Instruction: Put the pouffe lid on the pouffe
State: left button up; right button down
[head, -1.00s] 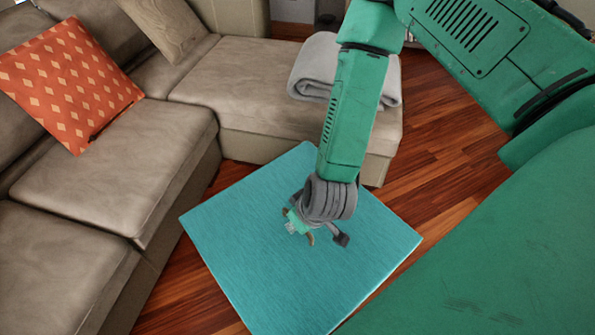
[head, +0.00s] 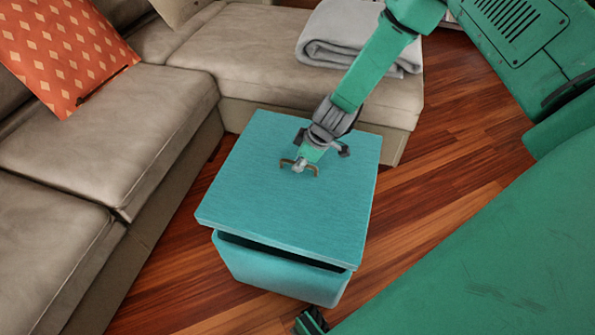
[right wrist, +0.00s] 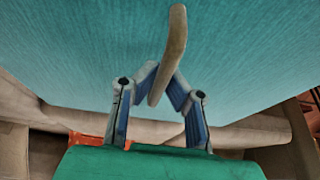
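The pouffe lid (head: 290,205) is a flat teal square with a small brown handle (head: 313,168) on top. It lies over the teal pouffe (head: 275,275), slightly tilted or raised, with a dark gap along the near edge. My right gripper (head: 300,165) reaches down to the handle from the upper right. In the right wrist view, the gripper's fingertips (right wrist: 163,82) press on both sides of the handle (right wrist: 172,50), and the teal lid (right wrist: 80,45) fills the background. The pouffe's far sides are hidden under the lid.
A beige sofa (head: 150,120) runs along the left and back, close to the pouffe. An orange cushion (head: 65,50) and a folded grey blanket (head: 355,40) lie on it. Bare wooden floor (head: 430,190) is free to the right of the pouffe.

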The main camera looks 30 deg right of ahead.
aim_at(301, 172)
jog(key=shift+w+a+f+b, duration=0.2)
jog(key=shift+a+b, duration=0.2)
jog(key=shift+a, duration=0.15)
jog(key=shift+f+b, duration=0.55)
jog(key=shift+f, duration=0.1)
jog(key=f+b, duration=0.3)
jog(key=shift+d+f, duration=0.35)
jog(key=shift+f, duration=0.05)
jog(key=shift+a+f+b, duration=0.15)
jog(key=shift+f+b, duration=0.3)
jog(key=shift+f, duration=0.15)
jog(key=shift+a+f+b, duration=0.15)
jog(key=shift+f+b, duration=0.15)
pick_arm(q)
notch_tip(301, 172, down, 7)
jog(key=a, duration=0.1)
jog(key=shift+r, duration=0.15)
jog(key=shift+d, duration=0.2)
pick_arm(e)
jog(key=shift+d, duration=0.2)
pick_arm(q)
jog(key=shift+a, duration=0.1)
pick_arm(e)
jog(key=shift+s+a, duration=0.25)
pick_arm(q)
jog(key=shift+r, duration=0.1)
pick_arm(e)
jog(key=shift+d, duration=0.15)
